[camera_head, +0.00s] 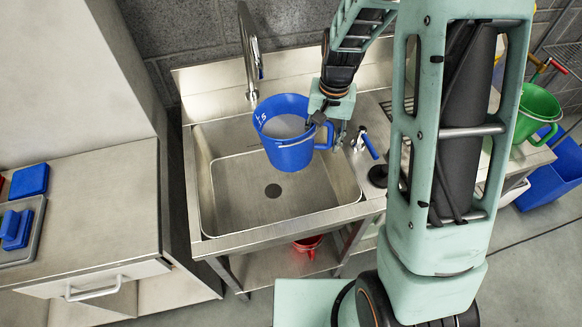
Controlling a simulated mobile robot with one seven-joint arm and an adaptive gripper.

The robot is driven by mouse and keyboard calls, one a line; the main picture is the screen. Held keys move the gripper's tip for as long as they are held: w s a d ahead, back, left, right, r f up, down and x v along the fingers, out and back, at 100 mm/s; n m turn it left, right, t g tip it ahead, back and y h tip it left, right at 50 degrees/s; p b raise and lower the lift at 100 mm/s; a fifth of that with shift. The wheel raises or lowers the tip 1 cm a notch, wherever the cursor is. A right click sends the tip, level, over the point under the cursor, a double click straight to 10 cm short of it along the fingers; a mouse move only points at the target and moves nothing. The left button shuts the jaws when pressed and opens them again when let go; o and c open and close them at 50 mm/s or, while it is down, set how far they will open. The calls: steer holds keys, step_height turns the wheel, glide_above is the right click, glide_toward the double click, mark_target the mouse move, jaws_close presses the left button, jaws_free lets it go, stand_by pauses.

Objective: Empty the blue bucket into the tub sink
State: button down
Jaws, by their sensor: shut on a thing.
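The blue bucket (288,152) is held over the tub sink (230,200), above the back middle of its basin. It looks close to upright, and something pale grey shows inside it. My gripper (328,130) is at the bucket's right side, shut on the bucket near its handle. The exact contact of the fingers is partly hidden. The basin floor below is bare metal with a dark round drain (273,190).
A tall faucet (250,55) stands behind the sink. A blue-handled lever (368,146) is right of the basin. A green bucket (537,115) is at the right. A counter with blue pads (30,181) is at the left.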

mark_target(287, 154)
steer(key=a+f+m, duration=0.1)
steer(key=a, duration=0.2)
steer(key=a+f+m, duration=0.1)
steer(key=a+f, duration=0.1)
steer(key=a, duration=0.1)
steer(key=a+f+m, duration=0.1)
steer(key=a+f, duration=0.1)
steer(key=a, duration=0.1)
steer(key=shift+s+a, duration=0.2)
steer(key=shift+s, duration=0.2)
steer(key=s+a+f+m+t+p, duration=0.1)
steer(key=s+a+f+m, duration=0.9)
steer(key=a+f, duration=0.3)
steer(key=shift+s+f+t, duration=0.3)
steer(key=shift+s+f, duration=0.15)
steer(key=shift+f, duration=0.45)
steer(key=shift+f+m+b, duration=0.15)
steer(key=shift+m+b, duration=0.15)
steer(key=shift+b, duration=0.2)
